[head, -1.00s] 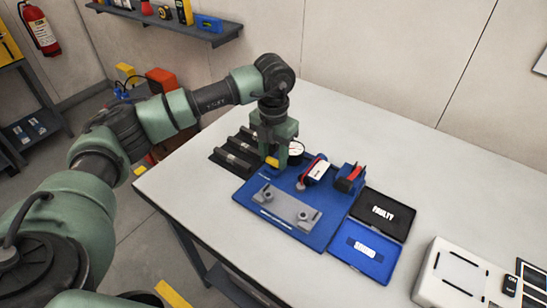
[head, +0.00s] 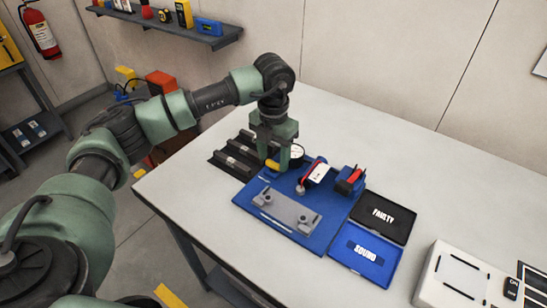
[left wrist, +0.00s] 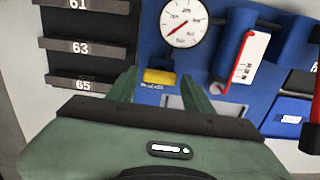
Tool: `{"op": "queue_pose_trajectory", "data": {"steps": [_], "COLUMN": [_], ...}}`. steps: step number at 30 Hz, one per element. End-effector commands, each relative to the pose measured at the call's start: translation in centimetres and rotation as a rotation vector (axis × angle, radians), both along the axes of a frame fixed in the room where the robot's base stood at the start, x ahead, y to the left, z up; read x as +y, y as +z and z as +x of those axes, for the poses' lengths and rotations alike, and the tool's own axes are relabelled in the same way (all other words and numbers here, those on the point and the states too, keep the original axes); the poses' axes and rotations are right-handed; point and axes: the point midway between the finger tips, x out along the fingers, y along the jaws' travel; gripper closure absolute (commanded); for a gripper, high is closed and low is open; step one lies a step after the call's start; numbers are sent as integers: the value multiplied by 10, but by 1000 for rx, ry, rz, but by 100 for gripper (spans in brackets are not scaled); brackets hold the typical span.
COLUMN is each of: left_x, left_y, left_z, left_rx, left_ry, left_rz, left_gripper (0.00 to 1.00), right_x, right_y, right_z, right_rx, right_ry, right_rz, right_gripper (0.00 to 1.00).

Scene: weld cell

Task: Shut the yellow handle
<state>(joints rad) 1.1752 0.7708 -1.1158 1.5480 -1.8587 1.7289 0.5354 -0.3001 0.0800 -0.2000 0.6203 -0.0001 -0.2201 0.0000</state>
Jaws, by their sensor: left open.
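The yellow handle (head: 272,164) is a small yellow bar at the back left of the blue board (head: 243,198). In the left wrist view the handle (left wrist: 160,77) lies between the two green fingertips, crosswise, with blue board showing around it. My left gripper (head: 274,161) points down over it with its fingers apart; it also shows in the left wrist view (left wrist: 159,80). Whether the fingers touch the handle I cannot tell. A round white dial gauge (left wrist: 185,22) with a dark rim stands just beyond it. My right gripper is not in view.
A dark rack (left wrist: 90,50) marked 61, 63 and 65 lies left of the board. A white and red device (head: 319,172) and a blue block with a red part (head: 350,180) stand right of the gauge. FAULTY (head: 388,228) and SOUND (head: 375,268) trays lie farther right.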

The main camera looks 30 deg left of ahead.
Motion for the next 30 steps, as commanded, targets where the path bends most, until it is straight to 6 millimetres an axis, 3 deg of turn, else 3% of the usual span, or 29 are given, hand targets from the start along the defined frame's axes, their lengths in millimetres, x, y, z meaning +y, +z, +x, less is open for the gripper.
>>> {"op": "queue_pose_trajectory", "data": {"steps": [13,30], "left_x": [0,0], "left_y": [67,73], "left_z": [1,0], "left_rx": [-4,-2], "left_ry": [-1,-1], "left_rz": [-1,0], "left_gripper": [49,49], "right_x": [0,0], "right_y": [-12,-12], "right_z": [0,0], "right_rx": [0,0], "right_ry": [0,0], "right_rz": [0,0], "right_gripper": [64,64]}}
